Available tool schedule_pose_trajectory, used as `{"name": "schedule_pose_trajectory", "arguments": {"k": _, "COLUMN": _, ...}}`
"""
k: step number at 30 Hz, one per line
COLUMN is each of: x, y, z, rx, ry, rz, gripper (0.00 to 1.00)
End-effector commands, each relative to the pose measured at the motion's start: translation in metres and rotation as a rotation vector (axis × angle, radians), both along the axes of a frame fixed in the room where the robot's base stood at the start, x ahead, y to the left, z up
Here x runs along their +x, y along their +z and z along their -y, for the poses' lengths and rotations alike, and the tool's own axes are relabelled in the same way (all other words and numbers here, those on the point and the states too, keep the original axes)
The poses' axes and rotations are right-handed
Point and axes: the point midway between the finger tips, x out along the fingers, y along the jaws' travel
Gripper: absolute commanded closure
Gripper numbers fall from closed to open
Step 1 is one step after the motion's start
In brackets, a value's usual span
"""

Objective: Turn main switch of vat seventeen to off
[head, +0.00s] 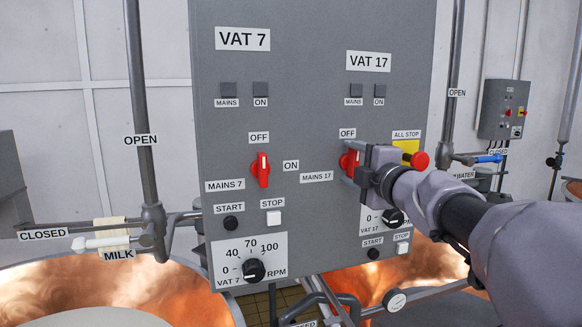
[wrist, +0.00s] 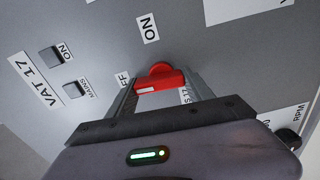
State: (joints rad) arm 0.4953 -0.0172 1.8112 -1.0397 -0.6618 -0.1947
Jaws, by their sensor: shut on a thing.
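The red main switch of vat 17 (head: 348,161) sits on the grey panel under the OFF label (head: 347,133). It also shows in the wrist view (wrist: 158,82), its bar lying along the line between the OFF label and the MAINS 17 label, with a pale mark at the OFF end. My gripper (head: 350,164) reaches in from the right. Its fingers (wrist: 161,88) are closed on the switch, one at the OFF end and one at the opposite end. The ON label (wrist: 148,27) is clear of the fingers; in the head view my gripper hides that spot.
The red switch of vat 7 (head: 262,170) stands upright to the left. The red ALL STOP button (head: 419,160) on its yellow plate is close beside my gripper. The vat 17 speed knob (head: 392,217) is just below my arm. Pipes and copper vats lie below.

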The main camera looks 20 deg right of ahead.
Motion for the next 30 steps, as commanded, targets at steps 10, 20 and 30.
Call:
{"name": "schedule_pose_trajectory", "arguments": {"k": 10, "x": 0.0001, "y": -0.0006, "z": 0.0001, "rx": -0.069, "ry": -0.001, "rz": 0.002, "gripper": 0.80}}
{"name": "schedule_pose_trajectory", "arguments": {"k": 20, "x": 0.0000, "y": -0.0001, "z": 0.0000, "rx": -0.074, "ry": 0.000, "rz": 0.003, "gripper": 0.80}}
{"name": "schedule_pose_trajectory", "arguments": {"k": 30, "x": 0.0000, "y": 0.0000, "z": -0.0001, "rx": -0.073, "ry": 0.000, "rz": 0.003, "gripper": 0.18}}
